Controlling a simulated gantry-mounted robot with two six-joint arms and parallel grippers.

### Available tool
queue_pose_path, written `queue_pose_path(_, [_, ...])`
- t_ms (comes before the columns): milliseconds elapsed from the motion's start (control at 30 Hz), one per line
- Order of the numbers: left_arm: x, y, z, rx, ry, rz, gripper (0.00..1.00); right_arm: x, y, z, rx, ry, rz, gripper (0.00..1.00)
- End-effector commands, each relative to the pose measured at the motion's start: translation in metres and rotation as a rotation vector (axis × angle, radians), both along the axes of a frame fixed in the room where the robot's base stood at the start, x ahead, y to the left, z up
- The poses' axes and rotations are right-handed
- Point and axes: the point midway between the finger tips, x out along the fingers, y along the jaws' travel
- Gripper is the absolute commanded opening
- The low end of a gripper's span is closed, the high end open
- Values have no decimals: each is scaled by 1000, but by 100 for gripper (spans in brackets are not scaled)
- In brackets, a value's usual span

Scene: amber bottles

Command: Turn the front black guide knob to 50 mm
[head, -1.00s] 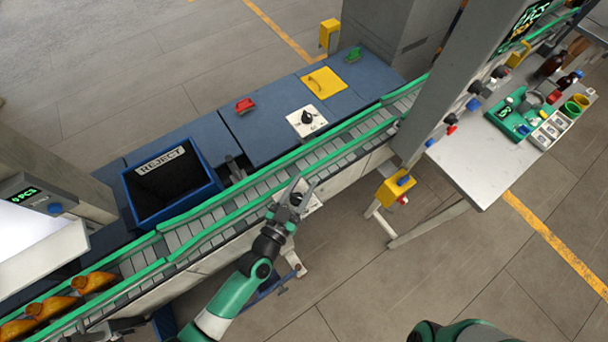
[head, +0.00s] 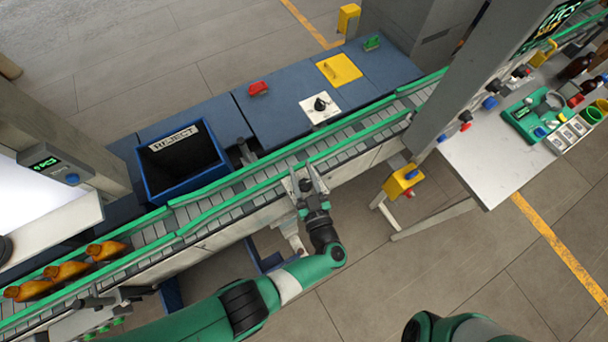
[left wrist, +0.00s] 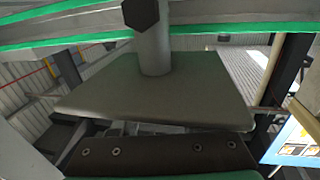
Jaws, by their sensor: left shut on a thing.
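The front black guide knob (head: 305,185) sits on a small pale plate (head: 288,187) at the near side of the conveyor. My left gripper (head: 306,182) comes from below in the head view, one finger on each side of the knob, and is shut on it. The fingers partly hide the knob, and its pointer and scale cannot be read. The left wrist view shows a dark six-sided piece on a grey post (left wrist: 153,52) above a flat grey plate (left wrist: 150,98); I cannot tell what they belong to. My right gripper is out of view.
A rear black knob (head: 320,104) sits on a white plate beyond the conveyor (head: 262,172). A blue reject bin (head: 183,184) stands left, with several amber bottles (head: 66,270) below it on the belt. A grey post (head: 458,85) and yellow box (head: 402,181) stand to the right.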

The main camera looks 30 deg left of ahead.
Motion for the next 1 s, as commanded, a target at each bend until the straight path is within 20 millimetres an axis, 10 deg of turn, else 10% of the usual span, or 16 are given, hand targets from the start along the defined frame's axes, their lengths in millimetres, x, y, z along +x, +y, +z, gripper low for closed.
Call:
queue_pose_path(300, [-3,3,-1,1,-6,163,0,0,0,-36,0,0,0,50])
queue_pose_path(900, [-5,4,3,2,-4,211,0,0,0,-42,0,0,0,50])
queue_pose_path(933, [-5,4,3,2,-4,211,47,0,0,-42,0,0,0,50])
queue_pose_path(1000, [-5,4,3,2,-4,210,59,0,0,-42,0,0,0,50])
